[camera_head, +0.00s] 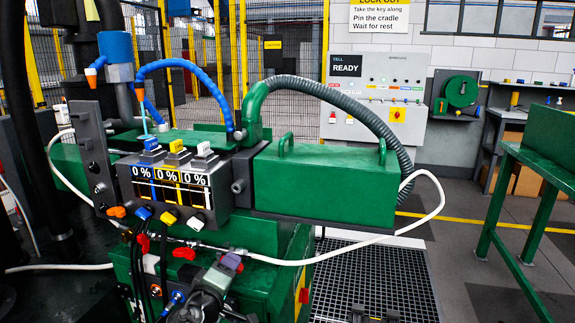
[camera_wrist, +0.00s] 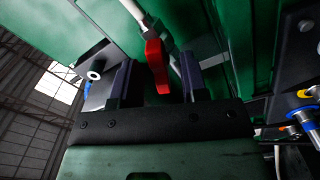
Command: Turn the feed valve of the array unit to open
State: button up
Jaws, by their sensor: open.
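The array unit is a dark block with three 0 % readouts (camera_head: 170,187), whose taps are blue, yellow and white. Below it a white line carries a red valve lever (camera_head: 184,253); other red parts sit close by. My gripper (camera_head: 222,270) is low in front of the unit, just right of the red parts. In the wrist view, a red lever (camera_wrist: 157,66) on a pale pipe stands between the two spread fingers of my gripper (camera_wrist: 155,80). Whether either finger touches it I cannot tell. No label for the feed valve is readable.
A green housing (camera_head: 325,185) with a ribbed hose (camera_head: 345,103) is right of the readouts. A white cable (camera_head: 330,255) loops below it. A grey panel (camera_head: 375,97) reading READY stands behind. A green bench (camera_head: 540,160) is at right, with open floor between.

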grip_shut()
jog(key=n, duration=0.4)
jog(key=shift+o, duration=0.6)
grip_release()
jog(key=v, duration=0.7)
